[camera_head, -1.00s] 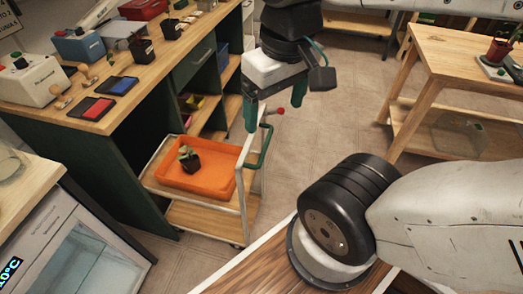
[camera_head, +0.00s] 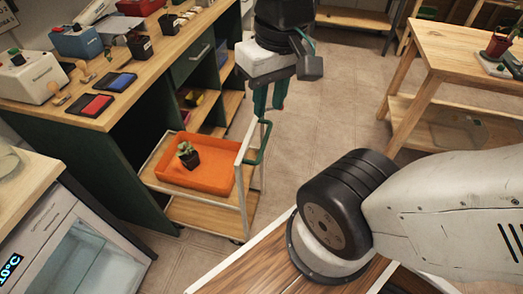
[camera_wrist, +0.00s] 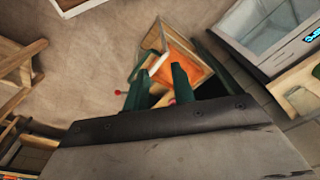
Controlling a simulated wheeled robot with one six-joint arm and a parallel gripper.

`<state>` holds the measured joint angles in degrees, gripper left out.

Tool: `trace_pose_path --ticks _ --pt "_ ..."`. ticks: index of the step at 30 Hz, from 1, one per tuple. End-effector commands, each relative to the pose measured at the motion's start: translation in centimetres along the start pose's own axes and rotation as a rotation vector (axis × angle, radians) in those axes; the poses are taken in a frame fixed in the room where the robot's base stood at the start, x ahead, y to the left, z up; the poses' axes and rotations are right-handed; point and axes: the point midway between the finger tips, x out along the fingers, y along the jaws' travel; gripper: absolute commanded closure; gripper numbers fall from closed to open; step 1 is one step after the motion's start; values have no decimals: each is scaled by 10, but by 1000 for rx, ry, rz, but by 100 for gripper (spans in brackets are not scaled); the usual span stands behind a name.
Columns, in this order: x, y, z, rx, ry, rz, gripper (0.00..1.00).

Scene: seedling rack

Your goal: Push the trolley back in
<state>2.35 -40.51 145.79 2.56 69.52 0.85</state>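The trolley (camera_head: 244,197) has a pale frame, wooden shelves and a green handle (camera_head: 264,150) at its right end. It stands partly out from under the dark green counter. An orange tray (camera_head: 221,188) with a small potted plant (camera_head: 187,154) sits on its upper shelf. My gripper (camera_head: 269,108) hangs just above the handle, with its green fingers pointing down. The fingers are a small gap apart, with nothing seen between them. I cannot tell whether a fingertip touches the handle. In the wrist view, the orange tray (camera_wrist: 182,58) shows beyond the fingers.
The counter (camera_head: 95,183) carries boxes, stamps, pads and pots. A white-framed glass-front cabinet (camera_head: 75,245) stands at lower left. A wooden table (camera_head: 455,65) stands at right. Tiled floor (camera_head: 320,100) lies clear between the trolley and that table.

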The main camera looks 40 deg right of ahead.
Motion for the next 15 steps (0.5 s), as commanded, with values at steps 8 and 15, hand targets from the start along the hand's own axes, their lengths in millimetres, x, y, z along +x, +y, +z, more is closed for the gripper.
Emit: trace_pose_path --ticks 8,15 --pt "36 14 -70 442 -128 -210 100" --pt "84 61 -135 911 -205 -401 100"
